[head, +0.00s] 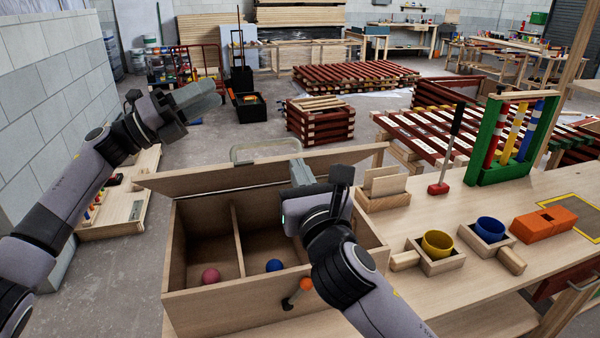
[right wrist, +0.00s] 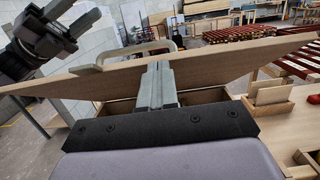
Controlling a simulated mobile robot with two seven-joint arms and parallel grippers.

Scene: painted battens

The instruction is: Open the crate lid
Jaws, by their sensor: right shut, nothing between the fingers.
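The wooden crate (head: 240,310) stands on the workbench, its two compartments open to view. Its lid (head: 215,180) is raised at the far side, tilted, and also shows in the right wrist view (right wrist: 205,65). A pale loop handle (head: 265,146) shows beyond the lid's upper edge. My right gripper (head: 299,170) is shut and empty over the right compartment, its fingertips at the lid's inner face; contact is unclear. In the right wrist view its fingers (right wrist: 158,72) overlap the lid.
A pink ball (head: 210,275) and a blue ball (head: 274,265) lie in the crate. An orange-topped peg (head: 305,284) is by its front wall. Right of it are a wooden holder (head: 385,190), yellow cup (head: 437,243), blue cup (head: 489,229) and orange block (head: 544,225).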

